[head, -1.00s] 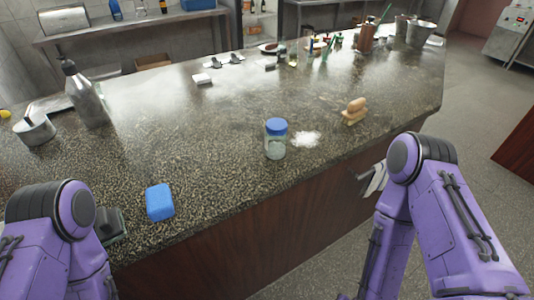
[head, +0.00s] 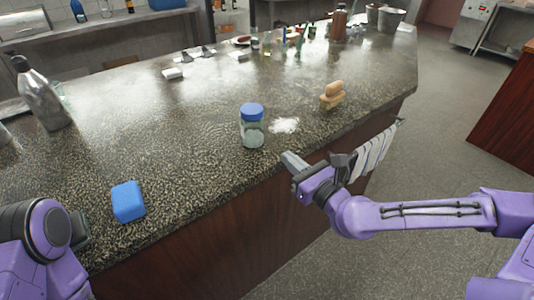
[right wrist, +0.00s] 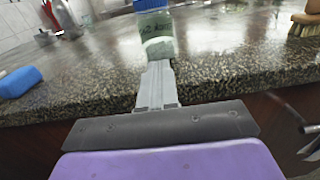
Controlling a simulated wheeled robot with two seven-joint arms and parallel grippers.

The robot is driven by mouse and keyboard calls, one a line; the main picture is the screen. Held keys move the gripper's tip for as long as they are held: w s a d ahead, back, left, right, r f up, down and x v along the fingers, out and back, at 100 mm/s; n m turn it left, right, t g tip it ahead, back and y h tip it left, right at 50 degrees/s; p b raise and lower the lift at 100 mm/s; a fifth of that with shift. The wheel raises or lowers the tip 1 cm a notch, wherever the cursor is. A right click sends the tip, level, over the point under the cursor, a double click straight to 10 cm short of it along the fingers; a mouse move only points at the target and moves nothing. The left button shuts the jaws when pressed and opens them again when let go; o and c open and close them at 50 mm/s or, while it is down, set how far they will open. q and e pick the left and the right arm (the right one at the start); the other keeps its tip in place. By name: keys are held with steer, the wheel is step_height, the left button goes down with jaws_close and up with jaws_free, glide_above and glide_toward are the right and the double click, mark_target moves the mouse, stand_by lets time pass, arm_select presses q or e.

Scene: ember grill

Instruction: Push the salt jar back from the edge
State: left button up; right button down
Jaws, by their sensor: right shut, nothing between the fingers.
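The salt jar (head: 252,128) is clear glass with a blue lid and pale contents. It stands upright near the front edge of the speckled stone counter (head: 190,110). My right gripper (head: 288,158) is shut and empty, at the counter's front edge, just right of and nearer than the jar. In the right wrist view the shut fingers (right wrist: 156,84) point at the salt jar (right wrist: 155,32), whose lower front they overlap; I cannot tell whether they touch it. My left arm shows at the lower left of the head view, but its fingers are not in view.
Spilled white salt (head: 284,125) lies right of the jar. A wooden brush (head: 332,95) sits farther right. A blue sponge (head: 128,201) lies near the front edge on the left. A striped towel (head: 373,155) hangs at the counter front.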

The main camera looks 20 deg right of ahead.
mark_target(261, 134)
steer(key=p+x, duration=0.1)
steer(key=x, duration=0.7)
steer(key=shift+w+a+r, duration=0.15)
steer(key=shift+w+a, duration=0.05)
steer(key=shift+w, duration=0.45)
arm_select(q)
steer(key=shift+f, duration=0.1)
arm_select(e)
steer(key=shift+a, duration=0.1)
